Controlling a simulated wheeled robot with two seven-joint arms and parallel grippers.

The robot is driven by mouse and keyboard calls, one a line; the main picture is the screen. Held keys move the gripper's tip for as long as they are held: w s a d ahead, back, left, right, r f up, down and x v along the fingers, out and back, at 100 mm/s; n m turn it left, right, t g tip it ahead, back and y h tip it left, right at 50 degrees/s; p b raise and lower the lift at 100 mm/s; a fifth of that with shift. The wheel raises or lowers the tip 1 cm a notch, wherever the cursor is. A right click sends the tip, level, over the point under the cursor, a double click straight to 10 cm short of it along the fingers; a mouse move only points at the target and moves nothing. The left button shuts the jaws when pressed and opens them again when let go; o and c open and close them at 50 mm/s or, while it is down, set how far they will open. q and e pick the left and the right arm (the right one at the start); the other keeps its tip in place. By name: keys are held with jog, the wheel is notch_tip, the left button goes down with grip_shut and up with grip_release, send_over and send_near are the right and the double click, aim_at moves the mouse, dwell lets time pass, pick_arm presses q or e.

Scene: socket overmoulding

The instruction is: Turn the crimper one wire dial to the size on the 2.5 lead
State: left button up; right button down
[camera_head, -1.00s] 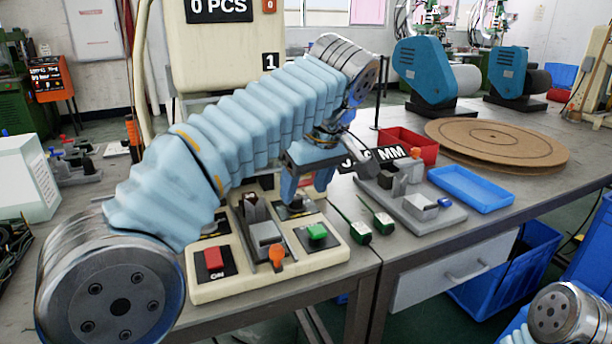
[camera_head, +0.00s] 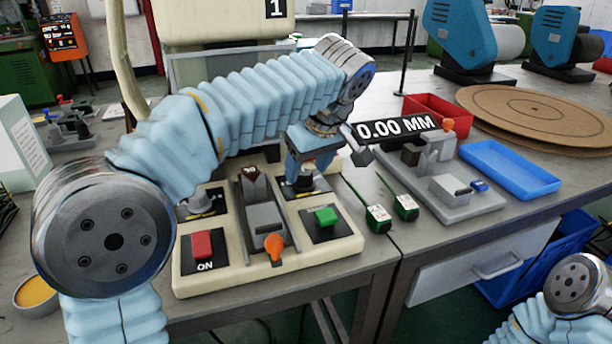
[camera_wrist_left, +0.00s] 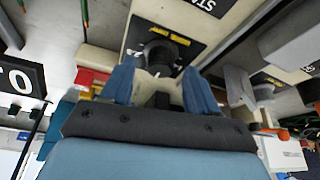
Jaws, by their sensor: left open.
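The crimper (camera_head: 345,243) is a cream base with a red ON button (camera_head: 203,243), a green button (camera_head: 326,216) and black dials. One dial (camera_head: 304,183) stands at its back right and also shows in the left wrist view (camera_wrist_left: 160,52); its yellow label is unreadable. Another dial (camera_head: 201,203) is at the left. My left gripper (camera_head: 309,165) is open over the back-right dial. In the left wrist view its blue fingers (camera_wrist_left: 159,80) lie either side of the dial; contact cannot be told. Two green leads with pale tags (camera_head: 378,217) (camera_head: 405,206) lie right of the crimper. My right gripper is out of view.
A grey fixture (camera_head: 470,201) stands right of the leads, with a 0.00 MM display (camera_head: 397,127) behind. A red bin (camera_head: 425,108), a blue tray (camera_head: 509,170) and a brown disc (camera_head: 540,112) are farther right. An orange-knobbed lever (camera_head: 273,245) stands mid-crimper.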

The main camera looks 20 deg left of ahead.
pick_arm(q)
jog(key=shift+x, duration=1.15)
jog(key=c, duration=1)
jog(key=shift+c, duration=0.2)
